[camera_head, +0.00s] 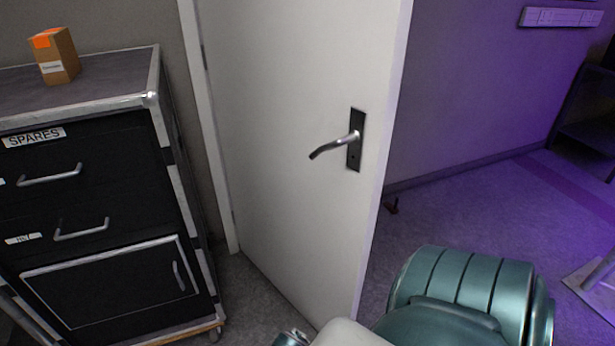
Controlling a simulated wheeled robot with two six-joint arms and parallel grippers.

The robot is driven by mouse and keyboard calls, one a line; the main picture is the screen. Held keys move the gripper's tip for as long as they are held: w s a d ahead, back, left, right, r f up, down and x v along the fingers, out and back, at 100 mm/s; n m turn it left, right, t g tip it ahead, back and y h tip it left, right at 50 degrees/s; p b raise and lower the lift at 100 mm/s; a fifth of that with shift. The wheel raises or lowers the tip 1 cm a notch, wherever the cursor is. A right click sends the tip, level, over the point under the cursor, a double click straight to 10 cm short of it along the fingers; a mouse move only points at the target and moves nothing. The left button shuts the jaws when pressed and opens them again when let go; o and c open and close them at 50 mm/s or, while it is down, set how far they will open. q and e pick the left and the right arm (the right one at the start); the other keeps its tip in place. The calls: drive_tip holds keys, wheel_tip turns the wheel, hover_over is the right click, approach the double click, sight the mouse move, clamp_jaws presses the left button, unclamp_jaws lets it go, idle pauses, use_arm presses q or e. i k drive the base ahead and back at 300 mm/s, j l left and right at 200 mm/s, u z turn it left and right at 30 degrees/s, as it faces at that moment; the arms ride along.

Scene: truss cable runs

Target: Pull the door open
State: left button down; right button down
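The door (285,90) is a plain white leaf, hinged at its left side on a pale frame (203,120). It stands open, swung toward my side, and its free right edge is clear of any frame. Nothing touches the handle. A teal and pale part of my own arm fills the bottom right and hides the floor there and part of the door's lower edge.
A black drawer cabinet (95,165) labelled SPARES stands left of the door, with a small cardboard box (54,56) on top. Purple-lit floor (480,205) beyond the door's free edge is mostly clear. A dark stand (585,110) and a metal base plate (594,285) are at far right.

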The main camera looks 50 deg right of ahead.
sight(288, 79)
drive_tip(key=k+l, duration=0.1)
drive_tip(key=l, duration=0.3)
drive_tip(key=k+l, duration=0.1)
drive_tip(key=l, duration=0.3)
drive_tip(key=k+l, duration=0.1)
drive_tip(key=l, duration=0.35)
drive_tip(key=k+l, duration=0.1)
drive_tip(key=l, duration=0.3)
drive_tip(key=k+l, duration=0.1)
drive_tip(key=l, duration=0.3)
drive_tip(key=u, duration=0.05)
